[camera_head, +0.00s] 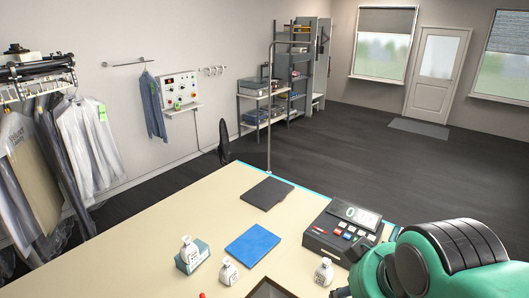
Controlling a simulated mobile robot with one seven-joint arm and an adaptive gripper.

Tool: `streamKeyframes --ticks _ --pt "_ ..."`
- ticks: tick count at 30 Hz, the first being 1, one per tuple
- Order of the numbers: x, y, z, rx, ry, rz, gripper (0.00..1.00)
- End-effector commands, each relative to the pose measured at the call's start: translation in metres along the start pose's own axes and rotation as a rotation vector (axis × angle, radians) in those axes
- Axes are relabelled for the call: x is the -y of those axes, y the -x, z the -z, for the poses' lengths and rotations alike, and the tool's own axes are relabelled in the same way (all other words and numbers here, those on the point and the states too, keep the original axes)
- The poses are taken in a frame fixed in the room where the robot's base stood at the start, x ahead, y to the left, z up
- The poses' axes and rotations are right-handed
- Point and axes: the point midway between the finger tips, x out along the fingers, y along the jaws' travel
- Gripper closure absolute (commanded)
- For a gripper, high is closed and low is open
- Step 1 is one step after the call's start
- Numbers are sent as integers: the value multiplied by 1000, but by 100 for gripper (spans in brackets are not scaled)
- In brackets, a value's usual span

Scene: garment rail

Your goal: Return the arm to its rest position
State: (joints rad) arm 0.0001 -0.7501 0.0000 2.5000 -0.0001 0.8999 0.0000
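My arm shows at the bottom right, with a green and dark grey link in front of the counter's right end. My gripper is not in view, so I cannot see its fingers or whether it holds anything. The arm link covers part of the counter beside the cash register (343,231).
The beige counter (150,245) carries a blue folder (252,246), a dark folder (267,193), small white bags (228,271) and a dark tray (270,289). A metal pole (270,110) rises at its far edge. Garments (85,140) hang at left. The floor (380,160) beyond is open.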

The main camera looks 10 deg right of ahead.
Motion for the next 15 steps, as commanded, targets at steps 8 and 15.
streamKeyframes --ticks 8,15 --pt "0 -48 -26 1 0 0 64" --pt "0 -87 -46 0 0 0 64"
